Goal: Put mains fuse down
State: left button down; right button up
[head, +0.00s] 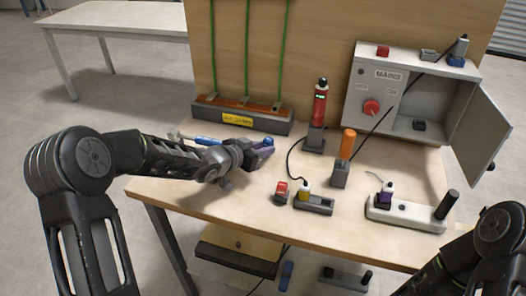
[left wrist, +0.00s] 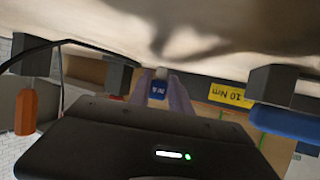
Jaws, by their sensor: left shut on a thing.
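My left gripper (head: 261,147) is over the left part of the workbench, low above the top. It is shut on a small blue fuse (head: 267,142), which also shows with a pale label between the fingers in the left wrist view (left wrist: 158,89). I cannot tell whether the fuse touches the bench. The grey mains box (head: 385,90) stands at the back right with its door (head: 484,125) open. A red block (head: 383,50) and a blue one (head: 456,61) are on its top. My right gripper is out of the picture.
A red tool (head: 320,103) and an orange-handled driver (head: 347,145) stand upright in holders. A blue-handled tool (head: 207,141) lies behind my left wrist. The bench's left front is clear.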

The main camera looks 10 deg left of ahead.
pick_arm(q)
jog(key=shift+f, duration=0.35)
jog(key=shift+f, duration=0.15)
jog(key=c, duration=1.2)
grip_release()
jog(key=shift+r, duration=0.2)
jog(key=p+v, duration=0.1)
jog(key=v, duration=1.1)
jog(key=shift+f, duration=0.1)
